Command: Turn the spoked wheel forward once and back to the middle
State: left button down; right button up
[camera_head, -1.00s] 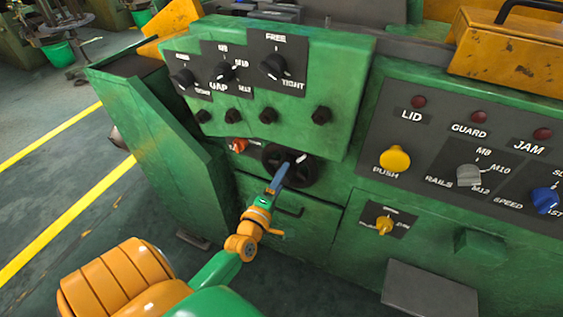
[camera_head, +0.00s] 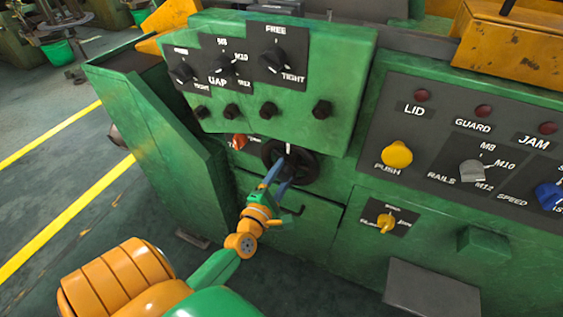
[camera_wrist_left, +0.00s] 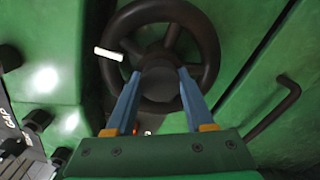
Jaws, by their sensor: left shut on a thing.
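The spoked wheel (camera_head: 312,166) is black and sits on the green machine front, below the knob panel. A white mark on its rim is at the top in the head view. In the left wrist view the wheel (camera_wrist_left: 211,50) fills the upper middle, with the white mark at its left. My left gripper (camera_head: 281,166) reaches the wheel from below. Its two blue fingers (camera_wrist_left: 160,76) stand on either side of the wheel's hub and are shut on it. The lower rim is partly hidden by the fingers. My right gripper is not in view.
A green panel (camera_head: 342,95) with several black knobs overhangs the wheel. An orange-red knob (camera_head: 238,141) sits close to its left. A dark bar handle (camera_wrist_left: 272,112) is to the right in the wrist view. A yellow push button (camera_head: 397,154) is further right.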

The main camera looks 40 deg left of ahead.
aim_at(281, 177)
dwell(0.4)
pick_arm(q)
jog(key=shift+c, duration=1.3)
grip_release()
jog(key=b+v, duration=0.1)
jog(key=v, duration=0.5)
jog(key=shift+s+f, duration=0.1)
jog(key=shift+s, duration=0.2)
jog(key=shift+s+d, duration=0.1)
jog(key=shift+s, duration=0.15)
